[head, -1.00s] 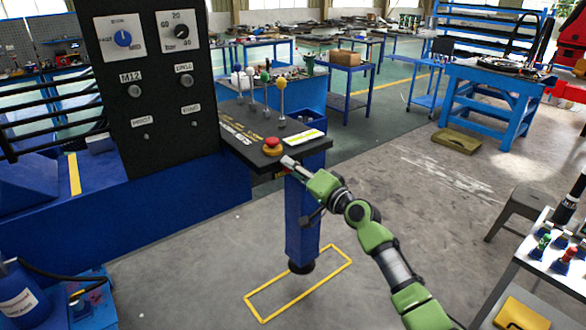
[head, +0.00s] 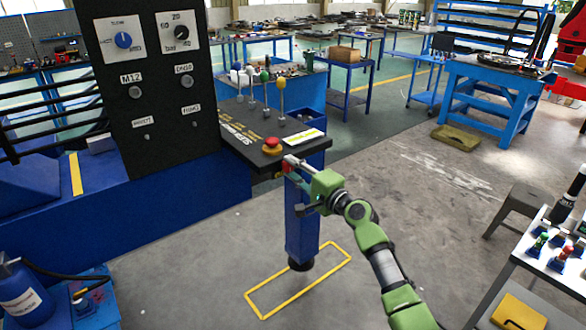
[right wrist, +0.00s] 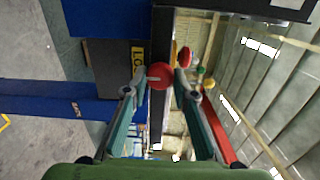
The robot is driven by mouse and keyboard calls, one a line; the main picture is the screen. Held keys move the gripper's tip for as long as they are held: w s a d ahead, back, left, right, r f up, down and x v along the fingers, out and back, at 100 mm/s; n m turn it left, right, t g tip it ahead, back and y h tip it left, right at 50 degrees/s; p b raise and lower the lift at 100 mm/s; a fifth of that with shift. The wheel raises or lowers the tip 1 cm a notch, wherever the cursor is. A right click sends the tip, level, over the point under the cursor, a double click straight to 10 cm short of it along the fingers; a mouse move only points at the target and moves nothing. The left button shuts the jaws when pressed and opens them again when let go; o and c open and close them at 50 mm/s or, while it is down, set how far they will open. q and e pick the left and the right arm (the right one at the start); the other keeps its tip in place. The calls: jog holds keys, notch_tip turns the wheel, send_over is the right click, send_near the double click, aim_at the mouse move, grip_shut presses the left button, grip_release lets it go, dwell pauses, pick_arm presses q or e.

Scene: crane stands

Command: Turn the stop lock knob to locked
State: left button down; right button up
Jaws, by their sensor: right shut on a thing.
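The stop lock knob is a round red knob (right wrist: 160,75) with a pale line on its face, on the edge of the dark control desk (right wrist: 103,68). In the right wrist view it sits between my two fingertips. My right gripper (right wrist: 159,82) is shut on it. A yellow label (right wrist: 138,62) with black letters is beside the knob, partly hidden by a finger. In the head view my right gripper (head: 287,164) is at the desk's front edge, just below the red mushroom button (head: 272,146), and mostly hides the knob. My left gripper is not in view.
Several ball-topped levers, one with a yellow ball (head: 281,84), stand on the desk behind the button. A blue post (head: 302,225) carries the desk, above a yellow floor outline (head: 300,288).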

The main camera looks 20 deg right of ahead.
dwell(0.3)
jog(key=o, duration=1.1)
jog(key=shift+s, duration=0.1)
jog(key=v, duration=1.2)
jog(key=shift+f, duration=0.1)
